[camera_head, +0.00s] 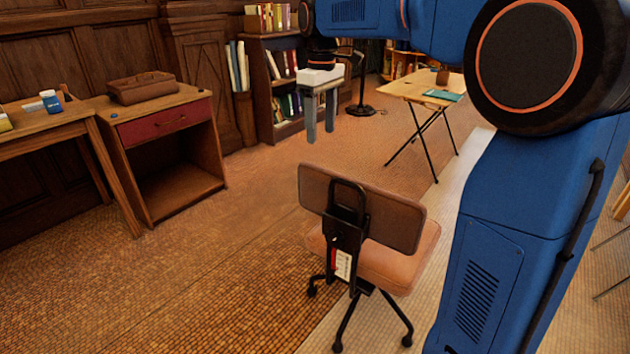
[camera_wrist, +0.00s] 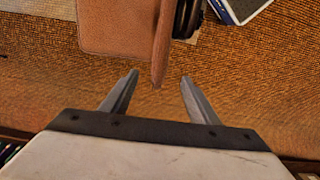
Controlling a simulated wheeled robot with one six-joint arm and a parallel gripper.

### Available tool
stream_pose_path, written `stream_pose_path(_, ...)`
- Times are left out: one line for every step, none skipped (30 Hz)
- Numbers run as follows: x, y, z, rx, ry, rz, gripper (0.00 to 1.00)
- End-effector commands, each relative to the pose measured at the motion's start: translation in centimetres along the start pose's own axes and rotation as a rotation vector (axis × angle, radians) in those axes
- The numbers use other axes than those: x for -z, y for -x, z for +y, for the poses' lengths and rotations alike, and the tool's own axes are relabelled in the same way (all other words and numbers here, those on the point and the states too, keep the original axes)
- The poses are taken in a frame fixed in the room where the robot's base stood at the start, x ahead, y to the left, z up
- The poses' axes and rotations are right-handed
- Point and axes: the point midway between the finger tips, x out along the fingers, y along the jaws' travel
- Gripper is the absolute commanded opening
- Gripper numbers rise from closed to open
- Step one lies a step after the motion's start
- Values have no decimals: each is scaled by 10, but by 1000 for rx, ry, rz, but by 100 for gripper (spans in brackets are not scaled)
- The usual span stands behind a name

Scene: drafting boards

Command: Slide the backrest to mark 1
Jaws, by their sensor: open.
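The backrest (camera_head: 395,222) is a brown upholstered panel on a swivel chair, standing upright above the pinkish-tan seat (camera_head: 402,268). A black bracket with a loop handle (camera_head: 348,198) is fixed to its rear. A white label with a red part (camera_head: 342,264) is low on the bracket; its marks are too small to read. My gripper (camera_head: 320,131) is open and empty, pointing down above and beyond the chair. In the wrist view, the backrest (camera_wrist: 162,48) shows nearly edge-on just ahead of the open fingers (camera_wrist: 160,77), apart from them, with the seat (camera_wrist: 112,28) to its left.
A bookshelf (camera_head: 262,90) is behind. A folding drafting table (camera_head: 415,92) stands at back right. The floor left of the chair is clear.

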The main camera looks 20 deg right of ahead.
Motion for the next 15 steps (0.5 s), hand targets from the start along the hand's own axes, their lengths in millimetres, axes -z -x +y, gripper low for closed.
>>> stream_pose_path(0, -5, 0, 1, 0, -1, 55)
stream_pose_path(0, -9, 0, 1, 0, -1, 55)
stream_pose_path(-1, -15, 0, 1, 0, -2, 55)
stream_pose_path(-1, -20, 0, 1, 0, -2, 55)
stream_pose_path(-1, -24, 0, 1, -1, -2, 55)
stream_pose_path(-1, -32, -1, 2, -1, -3, 55)
stream_pose_path(-1, -37, 0, 1, -1, -2, 55)
stream_pose_path(-1, -42, 0, 1, -1, -2, 55)
stream_pose_path(-1, -49, -1, 1, -1, -2, 55)
stream_pose_path(-1, -55, -1, 1, -1, -2, 55)
stream_pose_path(-1, -60, -1, 1, -1, -2, 55)
stream_pose_path(-1, -67, 0, 1, -1, -2, 55)
stream_pose_path(-1, -72, 0, 1, -1, -2, 55)
stream_pose_path(-1, -78, -1, 1, -1, -2, 55)
stream_pose_path(-1, -85, -1, 1, -1, -2, 55)
